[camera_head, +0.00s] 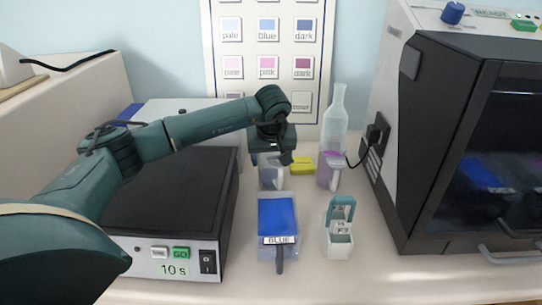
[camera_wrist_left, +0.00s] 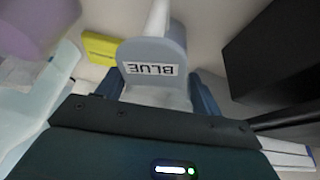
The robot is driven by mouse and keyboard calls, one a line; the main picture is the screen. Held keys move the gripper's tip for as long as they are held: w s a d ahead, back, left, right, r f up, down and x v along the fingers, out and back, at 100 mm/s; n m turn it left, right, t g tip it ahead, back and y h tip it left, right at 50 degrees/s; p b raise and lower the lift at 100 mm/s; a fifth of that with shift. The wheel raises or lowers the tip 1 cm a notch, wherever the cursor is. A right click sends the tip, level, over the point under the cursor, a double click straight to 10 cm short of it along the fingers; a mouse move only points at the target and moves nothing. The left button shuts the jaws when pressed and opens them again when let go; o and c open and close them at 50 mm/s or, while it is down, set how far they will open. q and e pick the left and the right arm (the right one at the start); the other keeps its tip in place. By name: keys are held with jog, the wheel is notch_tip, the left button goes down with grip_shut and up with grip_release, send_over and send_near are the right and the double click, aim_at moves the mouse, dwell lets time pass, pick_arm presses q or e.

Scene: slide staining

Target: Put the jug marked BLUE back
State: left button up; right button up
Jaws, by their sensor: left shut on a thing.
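The jug marked BLUE (camera_wrist_left: 155,48) is pale grey-blue, and its label reads upside down in the left wrist view. It sits between the two fingers of my left gripper (camera_wrist_left: 155,95), which is shut on it. In the head view the jug (camera_head: 270,178) is below my left gripper (camera_head: 272,160), at the back of the counter behind the blue dish. The gripper partly hides the jug, and I cannot tell whether its base touches the counter. My right gripper is in neither view.
A dish of blue liquid (camera_head: 277,215), also labelled BLUE, stands in front. Right of it is a slide rack (camera_head: 340,238). A purple jug (camera_head: 328,175), a clear bottle (camera_head: 336,115) and a yellow item (camera_head: 302,163) stand behind. A hotplate (camera_head: 165,262) is left, a dark-windowed cabinet (camera_head: 440,110) right.

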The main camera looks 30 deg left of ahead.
pick_arm(q)
jog(key=shift+f, duration=0.1)
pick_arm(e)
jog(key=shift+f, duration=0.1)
pick_arm(q)
jog(key=o, duration=1.2)
jog(key=b+v, duration=0.1)
jog(key=v, duration=1.1)
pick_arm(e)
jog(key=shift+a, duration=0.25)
